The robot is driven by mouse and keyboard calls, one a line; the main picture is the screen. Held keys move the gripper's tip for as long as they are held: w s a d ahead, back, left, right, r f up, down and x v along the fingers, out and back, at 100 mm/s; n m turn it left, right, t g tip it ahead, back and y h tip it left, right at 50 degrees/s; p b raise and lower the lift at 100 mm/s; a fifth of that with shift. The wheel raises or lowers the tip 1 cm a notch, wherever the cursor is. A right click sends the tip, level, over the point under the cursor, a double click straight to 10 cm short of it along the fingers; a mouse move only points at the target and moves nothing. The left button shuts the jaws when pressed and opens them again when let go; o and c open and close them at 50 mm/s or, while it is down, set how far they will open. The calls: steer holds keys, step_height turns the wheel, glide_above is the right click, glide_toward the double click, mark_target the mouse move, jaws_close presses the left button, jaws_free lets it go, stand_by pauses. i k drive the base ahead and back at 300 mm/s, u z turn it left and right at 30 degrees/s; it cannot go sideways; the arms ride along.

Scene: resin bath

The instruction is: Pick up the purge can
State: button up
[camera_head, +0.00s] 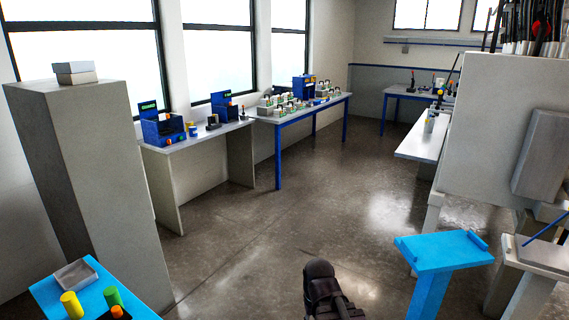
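I cannot tell for sure which thing is the purge can. Small yellow and blue cans (193,130) also stand on the grey bench under the windows. My gripper (322,275) is the dark shape at the bottom centre, over the floor and apart from all of these. Its fingers are not clear, and nothing can be made out in it.
A tall grey cabinet (85,150) stands at the left, a grey tray (75,275) in front of it. The bench (200,143) and a blue-legged table (285,117) line the windows. A blue stand (443,252) is at the right. The middle floor is clear.

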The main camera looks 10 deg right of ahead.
mark_target(429, 129)
steer(key=u, duration=0.25)
steer(key=i, duration=2.05)
steer(key=z, duration=0.4)
steer(key=i, duration=0.75)
steer(key=z, duration=1.2)
steer(key=i, duration=0.9)
steer(key=z, duration=0.5)
